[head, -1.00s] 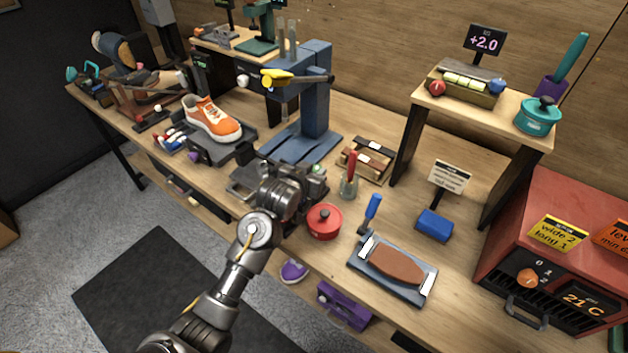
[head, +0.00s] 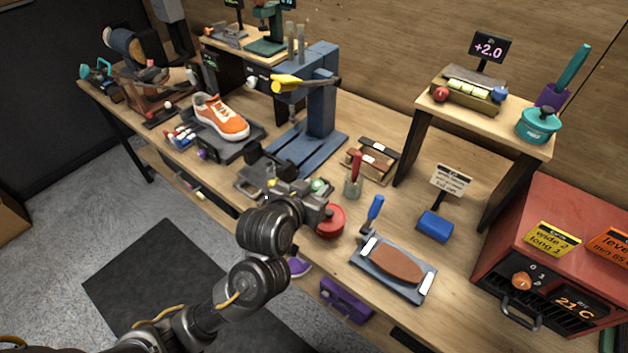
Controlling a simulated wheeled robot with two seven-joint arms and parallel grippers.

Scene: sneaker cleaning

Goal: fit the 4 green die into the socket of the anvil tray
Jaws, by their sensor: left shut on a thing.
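My left gripper (head: 272,178) reaches in over the front of the bench, at the grey anvil tray (head: 250,186) by the foot of the blue press. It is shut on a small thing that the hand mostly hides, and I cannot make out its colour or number. A small green thing (head: 318,185) shows just right of the hand, partly covered; I cannot tell whether it is a die. The tray's socket is hidden behind the hand. My right gripper is not in view.
The blue press (head: 322,105) with a yellow-tipped lever stands behind. A red pot (head: 331,221), partly behind my wrist, and a cup with a red-handled tool (head: 353,187) stand to the right. An orange sneaker (head: 222,117) is at the left. Bare bench lies around the blue block (head: 435,226).

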